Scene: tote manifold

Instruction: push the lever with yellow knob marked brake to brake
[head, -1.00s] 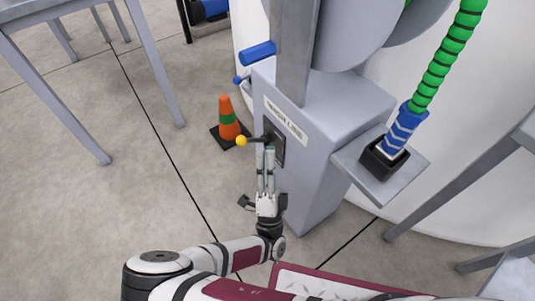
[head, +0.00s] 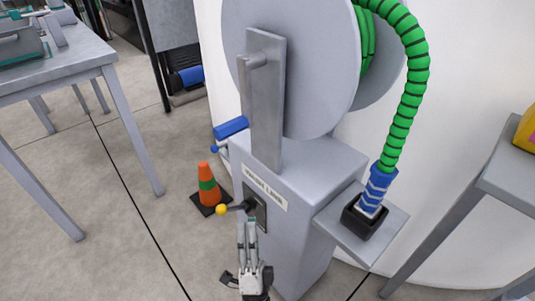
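The lever (head: 238,207) is a short dark arm with a yellow knob (head: 221,210) at its left end. It sticks out to the left from a dark plate (head: 259,208) on the grey pedestal's side. The brake marking cannot be read from here. My gripper (head: 247,227) is just below and to the right of the knob, its fingers pointing up the picture toward the lever. The fingers look close together, and I see nothing between them. Whether the fingertips touch the lever cannot be told.
The grey pedestal (head: 310,165) carries a label, a large reel (head: 290,70) and a blue crank handle (head: 231,128). A green hose (head: 408,110) ends in a black socket (head: 364,217) on a side shelf. An orange cone (head: 208,185) stands behind the knob. Tables flank both sides.

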